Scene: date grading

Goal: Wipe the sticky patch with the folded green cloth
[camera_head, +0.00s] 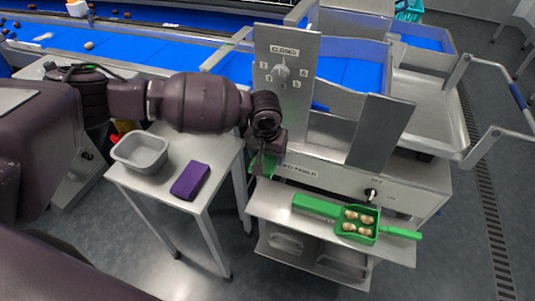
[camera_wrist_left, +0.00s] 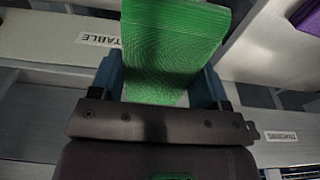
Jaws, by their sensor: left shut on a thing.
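My left gripper (camera_head: 264,158) is shut on the folded green cloth (camera_head: 259,170), at the left end of the machine front, between the small side table and the lower shelf. In the left wrist view the green cloth (camera_wrist_left: 172,40) spreads out between the two blue fingers of the left gripper (camera_wrist_left: 160,88) and beyond them. The gripper hides part of the cloth in the head view. I cannot make out the sticky patch in either view. My right gripper is not in view.
A side table (camera_head: 222,150) holds a grey tub (camera_head: 140,163) and a purple block (camera_head: 190,181). Upright metal plates (camera_head: 285,85) rise behind the gripper. A blue conveyor (camera_head: 180,48) runs behind.

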